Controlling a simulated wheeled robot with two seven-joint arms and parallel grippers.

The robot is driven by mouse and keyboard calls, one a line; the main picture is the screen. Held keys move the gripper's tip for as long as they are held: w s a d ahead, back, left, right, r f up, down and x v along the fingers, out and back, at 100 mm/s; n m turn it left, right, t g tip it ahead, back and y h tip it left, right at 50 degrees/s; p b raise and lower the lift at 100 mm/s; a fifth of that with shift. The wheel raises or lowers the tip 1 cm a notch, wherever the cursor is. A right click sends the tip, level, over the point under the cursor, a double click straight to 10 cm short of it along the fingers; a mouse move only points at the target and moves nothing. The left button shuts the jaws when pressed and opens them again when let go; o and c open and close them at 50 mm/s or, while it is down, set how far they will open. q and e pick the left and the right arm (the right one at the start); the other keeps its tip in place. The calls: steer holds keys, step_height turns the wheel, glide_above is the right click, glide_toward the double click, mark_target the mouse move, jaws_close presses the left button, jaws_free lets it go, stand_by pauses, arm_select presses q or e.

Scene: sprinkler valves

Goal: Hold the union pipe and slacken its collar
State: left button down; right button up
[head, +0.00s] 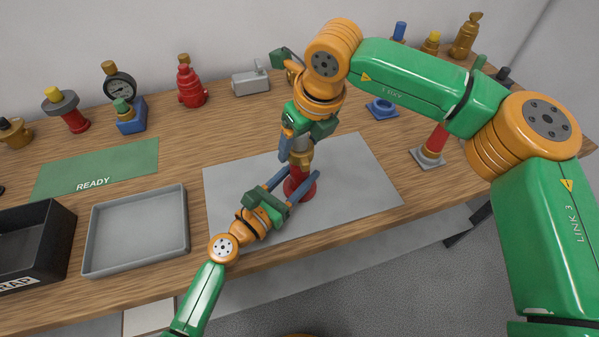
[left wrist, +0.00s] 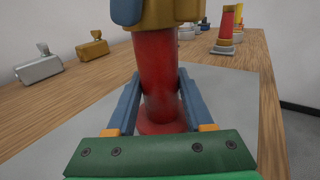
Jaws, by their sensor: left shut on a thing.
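The union pipe stands upright on the grey mat, with a red lower body (head: 303,189) and a brass collar (head: 301,158) above it. My left gripper (head: 291,184) reaches in from the front left and is shut on the red body, below the collar. In the left wrist view its two blue fingers (left wrist: 160,100) flank the red body (left wrist: 158,70), and the collar (left wrist: 165,12) is at the top edge. My right gripper (head: 298,146) comes down from above at the collar. One blue finger is beside the collar; whether it grips is unclear. The pipe's top is hidden.
An empty grey tray (head: 183,253) and a black scrap bin (head: 68,242) stand at the left front. A green READY mat (head: 95,170) lies behind them. Several valves and a gauge (head: 119,86) line the back. A red-and-brass fitting (head: 428,157) stands to the right.

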mark_target(306, 151)
steer(key=shift+o, duration=1.4)
steer(key=shift+v, duration=3.05)
arm_select(q)
jaws_free()
